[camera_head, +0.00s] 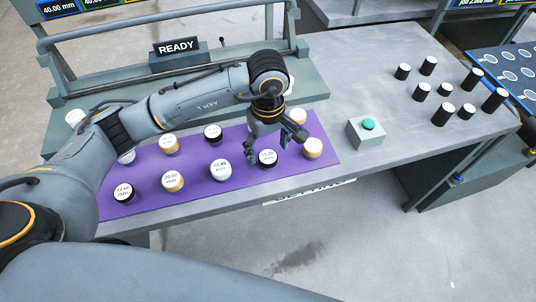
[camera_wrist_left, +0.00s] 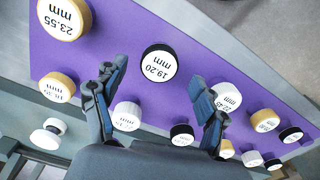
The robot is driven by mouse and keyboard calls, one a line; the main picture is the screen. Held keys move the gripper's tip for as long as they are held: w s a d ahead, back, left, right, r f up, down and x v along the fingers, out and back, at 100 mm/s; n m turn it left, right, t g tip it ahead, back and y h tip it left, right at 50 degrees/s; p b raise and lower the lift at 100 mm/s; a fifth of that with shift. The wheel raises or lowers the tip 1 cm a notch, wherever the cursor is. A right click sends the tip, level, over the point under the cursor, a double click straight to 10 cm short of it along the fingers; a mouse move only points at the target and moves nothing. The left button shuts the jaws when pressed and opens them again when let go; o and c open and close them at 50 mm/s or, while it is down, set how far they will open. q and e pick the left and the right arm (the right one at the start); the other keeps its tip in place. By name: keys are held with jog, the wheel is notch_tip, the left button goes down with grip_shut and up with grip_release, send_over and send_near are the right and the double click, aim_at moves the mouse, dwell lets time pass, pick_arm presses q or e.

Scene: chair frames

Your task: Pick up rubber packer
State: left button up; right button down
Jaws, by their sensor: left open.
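A black-sided packer with a white top (camera_head: 267,158) stands upright on the purple mat (camera_head: 190,193). It also shows in the left wrist view (camera_wrist_left: 158,64), where its label reads 19.20 mm; black suggests rubber, but the material is not marked. My left gripper (camera_head: 275,144) is open above this packer. In the left wrist view, its two fingers (camera_wrist_left: 155,76) are spread, with the packer between and beyond them. I cannot see contact. Another black packer (camera_head: 123,193) stands at the mat's left, and one (camera_head: 213,133) in the back row. My right gripper is not in view.
Tan packers (camera_head: 313,148) and a white packer (camera_head: 220,170) stand close by on the mat. A box with a green button (camera_head: 368,125) is to the right. Several black cylinders (camera_head: 443,113) stand farther right. A READY sign (camera_head: 178,48) is behind.

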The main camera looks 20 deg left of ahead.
pick_arm(q)
jog(key=shift+f, duration=1.15)
jog(key=c, duration=1.2)
jog(key=shift+c, duration=0.2)
jog(key=shift+r, duration=0.15)
